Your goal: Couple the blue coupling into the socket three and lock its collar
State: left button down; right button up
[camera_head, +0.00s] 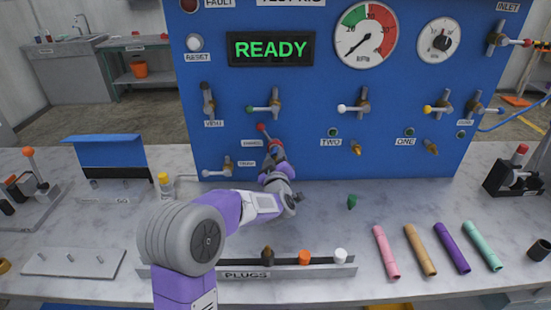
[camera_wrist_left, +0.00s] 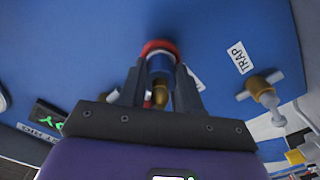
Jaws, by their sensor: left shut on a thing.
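My left gripper (camera_head: 275,152) is up against the lower part of the blue panel. The left wrist view shows its two fingers closed around a blue coupling (camera_wrist_left: 160,66) with a red ring at its far end. That end points at the panel, and I cannot tell whether it is seated or whether its collar is locked. A brass-coloured part (camera_wrist_left: 160,95) shows between the fingers. Socket three cannot be made out in the head view; my arm and gripper cover that area. Brass sockets (camera_head: 361,147) and (camera_head: 434,148) by the labels TWO and ONE stand free. My right gripper is not in view.
The panel (camera_head: 300,100) carries several valve levers; the TRAP valve (camera_wrist_left: 260,90) is close beside my gripper. A plug rack (camera_head: 330,269) stands in front. Coloured tubes (camera_head: 420,249) and a green piece (camera_head: 352,201) lie on the right of the bench.

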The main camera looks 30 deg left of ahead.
pick_arm(q)
jog(key=shift+r, duration=0.1)
jog(key=c, duration=0.7)
grip_release()
jog(key=shift+w+a, duration=0.1)
jog(key=p+v, duration=0.1)
jog(key=v, duration=0.6)
jog(key=shift+s, duration=0.3)
